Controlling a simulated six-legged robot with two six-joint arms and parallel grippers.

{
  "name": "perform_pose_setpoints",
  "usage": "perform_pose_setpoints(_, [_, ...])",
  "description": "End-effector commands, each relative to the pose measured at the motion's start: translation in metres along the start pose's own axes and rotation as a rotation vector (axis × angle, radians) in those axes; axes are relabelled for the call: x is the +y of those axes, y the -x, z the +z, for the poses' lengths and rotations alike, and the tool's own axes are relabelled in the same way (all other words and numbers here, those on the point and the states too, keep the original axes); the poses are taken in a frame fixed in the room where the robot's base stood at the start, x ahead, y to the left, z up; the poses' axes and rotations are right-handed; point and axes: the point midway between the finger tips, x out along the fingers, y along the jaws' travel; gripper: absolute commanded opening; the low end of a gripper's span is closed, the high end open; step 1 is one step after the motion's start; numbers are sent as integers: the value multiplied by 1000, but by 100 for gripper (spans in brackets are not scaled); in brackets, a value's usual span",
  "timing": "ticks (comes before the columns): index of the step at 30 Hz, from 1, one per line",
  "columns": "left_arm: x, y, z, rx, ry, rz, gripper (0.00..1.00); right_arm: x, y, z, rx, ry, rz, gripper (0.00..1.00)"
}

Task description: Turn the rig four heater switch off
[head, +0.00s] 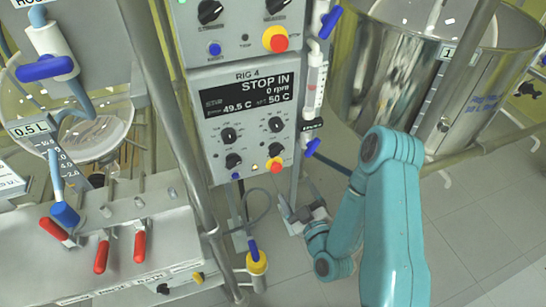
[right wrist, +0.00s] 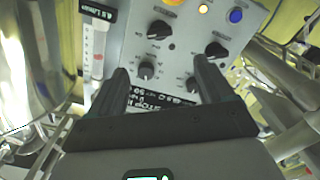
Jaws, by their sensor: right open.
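The rig four panel (head: 205,130) is in the middle of the head view, with a display reading STOP, 0 rpm, 49.5 C and SP 50 C. Its heater switch (head: 276,151) is the black lower-right knob, just above a red stop button; its label is too small to read. In the right wrist view, turned over, this switch (right wrist: 159,30) is at the upper left. My right gripper (head: 297,192) is open and empty below the panel's lower right. Its fingers (right wrist: 160,66) flank another knob (right wrist: 146,70) in the picture; contact cannot be told. My left gripper is out of view.
A red stop button (head: 277,166) and a stirrer knob (head: 233,160) are near the heater switch. A similar panel (head: 240,25) is above. A flow tube (head: 314,88) and a steel vessel (head: 470,85) stand right; a metal post (head: 170,110) stands left.

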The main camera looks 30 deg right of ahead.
Motion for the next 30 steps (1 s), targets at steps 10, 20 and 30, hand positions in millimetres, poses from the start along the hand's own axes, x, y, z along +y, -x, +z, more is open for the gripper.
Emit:
perform_pose_setpoints(10, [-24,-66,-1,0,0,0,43,-6,-40,6,9,6,1,81])
perform_pose_setpoints(20, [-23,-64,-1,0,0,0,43,-3,-103,-6,5,-3,1,81])
perform_pose_setpoints(30, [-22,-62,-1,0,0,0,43,-5,-152,-5,3,-4,-1,81])
